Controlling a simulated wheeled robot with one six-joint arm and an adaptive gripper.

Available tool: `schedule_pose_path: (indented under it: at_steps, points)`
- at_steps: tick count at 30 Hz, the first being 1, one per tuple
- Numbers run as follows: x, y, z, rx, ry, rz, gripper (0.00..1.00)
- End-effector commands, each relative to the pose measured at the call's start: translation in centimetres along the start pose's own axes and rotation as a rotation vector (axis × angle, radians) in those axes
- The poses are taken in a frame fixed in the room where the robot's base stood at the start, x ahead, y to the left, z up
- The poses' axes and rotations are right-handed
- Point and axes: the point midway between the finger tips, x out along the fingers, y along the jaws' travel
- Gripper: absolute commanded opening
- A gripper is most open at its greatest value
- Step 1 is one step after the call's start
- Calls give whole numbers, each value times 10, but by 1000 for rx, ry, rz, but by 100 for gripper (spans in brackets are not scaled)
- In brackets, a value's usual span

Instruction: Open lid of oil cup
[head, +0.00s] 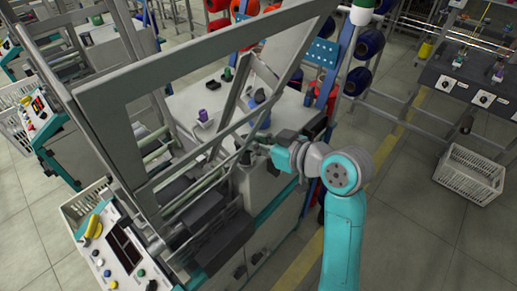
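My teal arm reaches in from the right, and my gripper (262,147) points left into the machine frame. Its fingertips are dark, small and partly lost among the grey bars, so their opening does not show. No oil cup or lid can be told for certain. Small candidates stand on the machine's pale top: a purple cup-like part (203,115) on a light base, a dark green cylinder (227,74) and a dark blue knob-like part (259,96). My gripper is apart from the purple and green parts, to their lower right.
A large grey tilted frame (120,95) crosses in front of the machine. A white crate (469,174) stands on the floor at right. Blue spools (358,80) hang behind. Floor at lower right is clear.

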Motion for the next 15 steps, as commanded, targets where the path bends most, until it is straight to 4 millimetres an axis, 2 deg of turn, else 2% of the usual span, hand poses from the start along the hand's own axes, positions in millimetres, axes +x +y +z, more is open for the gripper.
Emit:
schedule_pose_path:
  at_steps: [1, 5, 15]
  points:
    - [4, -3, 4, 5, -28, -11, 0]
    - [4, -2, -2, 8, -45, -9, 0]
    - [14, -3, -28, 6, -36, -10, 0]
